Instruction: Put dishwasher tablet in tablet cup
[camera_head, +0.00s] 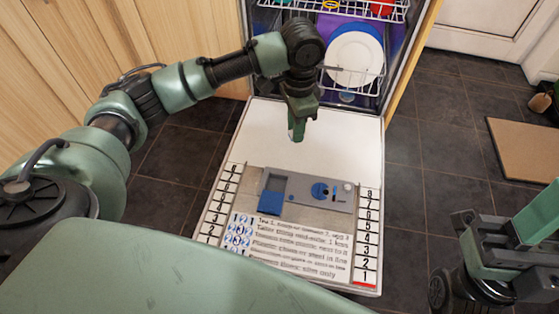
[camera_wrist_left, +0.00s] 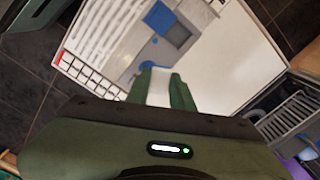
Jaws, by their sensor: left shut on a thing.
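My left gripper (camera_head: 297,134) hangs above the dishwasher's open door, beyond the dispenser panel, pointing down. In the left wrist view its fingers (camera_wrist_left: 163,88) are shut on a white block, the dishwasher tablet (camera_wrist_left: 159,87); in the head view the fingers mostly hide it. The grey dispenser panel (camera_head: 312,188) lies on the door. The tablet cup (camera_head: 272,194) is at its left end, a recess with a blue part; I cannot tell lid from inside for certain. The tablet is apart from the cup. My right gripper (camera_head: 506,250) is at the right edge, away from the door.
The door (camera_head: 330,135) lies flat, with numbered strips and printed text at its near end. A rack with a white plate (camera_head: 354,59) stands in the dishwasher behind. Wooden cabinets (camera_head: 100,55) are at the left. Dark tiled floor is clear at the right, before a brown mat (camera_head: 527,150).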

